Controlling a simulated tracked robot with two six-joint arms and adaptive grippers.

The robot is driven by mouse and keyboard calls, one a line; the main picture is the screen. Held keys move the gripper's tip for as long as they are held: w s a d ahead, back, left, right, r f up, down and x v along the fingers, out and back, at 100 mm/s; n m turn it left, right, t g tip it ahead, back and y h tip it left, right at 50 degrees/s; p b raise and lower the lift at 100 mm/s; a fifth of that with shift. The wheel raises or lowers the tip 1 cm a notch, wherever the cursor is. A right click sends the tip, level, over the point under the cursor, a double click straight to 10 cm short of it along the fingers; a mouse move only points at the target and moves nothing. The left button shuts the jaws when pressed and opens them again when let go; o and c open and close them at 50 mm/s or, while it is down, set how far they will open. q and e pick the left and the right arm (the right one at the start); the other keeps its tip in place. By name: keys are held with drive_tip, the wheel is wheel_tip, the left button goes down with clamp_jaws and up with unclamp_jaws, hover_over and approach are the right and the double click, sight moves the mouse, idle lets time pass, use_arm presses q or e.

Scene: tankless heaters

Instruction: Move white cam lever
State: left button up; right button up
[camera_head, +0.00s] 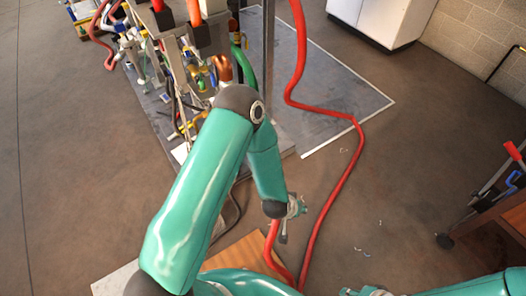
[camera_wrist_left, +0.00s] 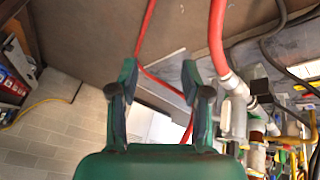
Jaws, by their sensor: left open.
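I cannot pick out a white cam lever with certainty in either view. A pale grey hose coupling (camera_wrist_left: 236,112) sits at the end of a thick red hose (camera_wrist_left: 217,40), to the right of my left gripper in the left wrist view. My left gripper (camera_wrist_left: 160,78) is open, with its two dark teal fingers apart and nothing held between them. In the head view my left gripper (camera_head: 291,212) hangs over the floor beside the red hose. My right gripper (camera_head: 368,291) shows only partly at the bottom edge, and its fingers are unclear.
A crowded rack of pipes, valves and hoses (camera_head: 185,75) stands at the upper left. A red hose (camera_head: 345,175) runs across the floor. A white cabinet (camera_head: 385,18) stands at the back. A wheeled cart (camera_head: 495,205) is at the right. Brown floor between is mostly clear.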

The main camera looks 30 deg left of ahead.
use_arm(q)
drive_tip(key=w+a+f+n+t+y+b, duration=0.3)
drive_tip(key=w+a+f+y+b, duration=0.25)
drive_tip(key=w+b, duration=0.3)
drive_tip(key=w+a+f+n+t+y+b, duration=0.2)
drive_tip(key=w+a+f+n+y+b, duration=0.15)
drive_tip(key=w+y+b, duration=0.45)
drive_tip(key=w+a+n+g+y+b, duration=0.1)
drive_tip(key=a+b, duration=0.1)
drive_tip(key=a, duration=0.3)
drive_tip(key=w+a+n+g+y+b, duration=0.1)
drive_tip(key=w+a+b, duration=0.1)
drive_tip(key=a, duration=0.4)
drive_tip(key=w+a+n+g+y+b, duration=0.1)
drive_tip(key=a+y+b, duration=0.1)
drive_tip(key=a, duration=0.4)
drive_tip(key=shift+w+r+g+b, duration=0.25)
drive_tip(key=shift+w+g+b, duration=0.05)
drive_tip(key=shift+w+b, duration=0.1)
use_arm(e)
wheel_tip(320, 180, down, 26)
use_arm(q)
drive_tip(key=shift+s, duration=0.1)
drive_tip(key=shift+c, duration=0.2)
drive_tip(key=shift+r, duration=0.1)
clamp_jaws()
